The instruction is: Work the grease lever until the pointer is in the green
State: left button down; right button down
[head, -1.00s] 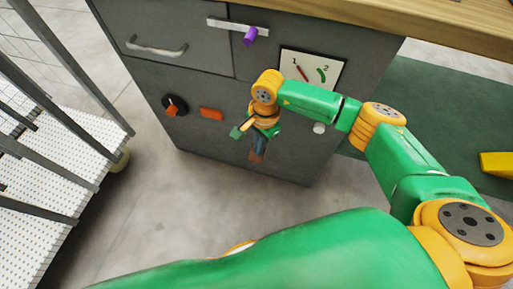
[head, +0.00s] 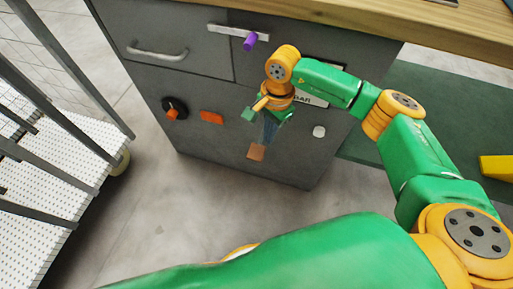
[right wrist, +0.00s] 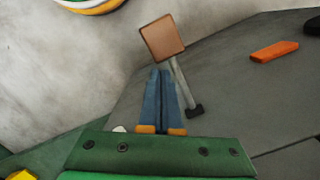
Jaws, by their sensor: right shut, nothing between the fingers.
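A lever with a square brown pad (head: 256,152) sticks out from the lower front of the grey cabinet. In the right wrist view the brown pad (right wrist: 162,38) sits on a thin grey rod (right wrist: 180,80) with a black foot at the cabinet. My right gripper (head: 266,141) points down at the lever, its blue fingers together and empty. In the right wrist view the fingertips (right wrist: 162,72) lie just below the pad in the picture; I cannot tell whether they touch it. No pointer with a green zone can be made out. My left gripper is not in view.
The cabinet (head: 220,150) carries a black knob (head: 174,107) with an orange part, an orange bar (head: 211,117), a white button (head: 319,131) and a purple handle (head: 250,41). My arm mostly covers a white sign (head: 311,101). A white perforated cart (head: 40,190) stands left. Floor between is clear.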

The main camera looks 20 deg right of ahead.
notch_tip(320, 180, up, 3)
jog(key=shift+d+r, duration=0.15)
jog(key=shift+r, duration=0.05)
dwell(0.7)
